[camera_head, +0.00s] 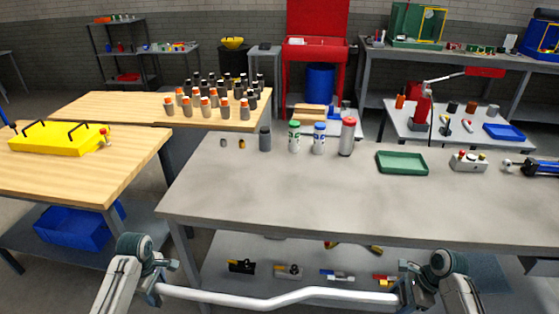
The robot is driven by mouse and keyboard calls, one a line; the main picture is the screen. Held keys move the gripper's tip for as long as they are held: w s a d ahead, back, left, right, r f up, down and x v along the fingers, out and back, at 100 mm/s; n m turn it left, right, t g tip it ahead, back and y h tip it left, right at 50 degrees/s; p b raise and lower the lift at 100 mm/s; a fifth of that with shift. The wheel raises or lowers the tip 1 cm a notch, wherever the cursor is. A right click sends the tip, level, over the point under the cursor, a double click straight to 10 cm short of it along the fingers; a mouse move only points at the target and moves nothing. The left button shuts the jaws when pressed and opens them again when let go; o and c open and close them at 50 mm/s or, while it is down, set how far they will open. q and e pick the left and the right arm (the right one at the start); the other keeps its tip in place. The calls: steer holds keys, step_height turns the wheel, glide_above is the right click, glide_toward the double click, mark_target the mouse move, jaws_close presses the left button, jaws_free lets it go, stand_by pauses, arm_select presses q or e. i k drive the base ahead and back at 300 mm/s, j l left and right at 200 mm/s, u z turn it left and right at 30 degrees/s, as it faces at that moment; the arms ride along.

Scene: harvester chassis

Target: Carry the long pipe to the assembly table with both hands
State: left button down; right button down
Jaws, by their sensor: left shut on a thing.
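The long pipe (235,301) is white with a bend in its middle. It spans between my two grippers in front of the near edge of a grey table (290,203), and I cannot tell that this is the assembly table. My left gripper (157,285) is shut on the pipe's left end. My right gripper (400,295) is at the pipe's right end; its fingers are too small and dark to tell how they close.
The grey table holds a green tray (402,163), several bottles and canisters, and a control box (467,162); its front is clear. A wooden table (80,177) with a yellow case (55,138) stands left. Small parts lie on the lower shelf.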

mark_target(519, 212)
steer(key=l, duration=3.8)
steer(key=k, duration=0.05)
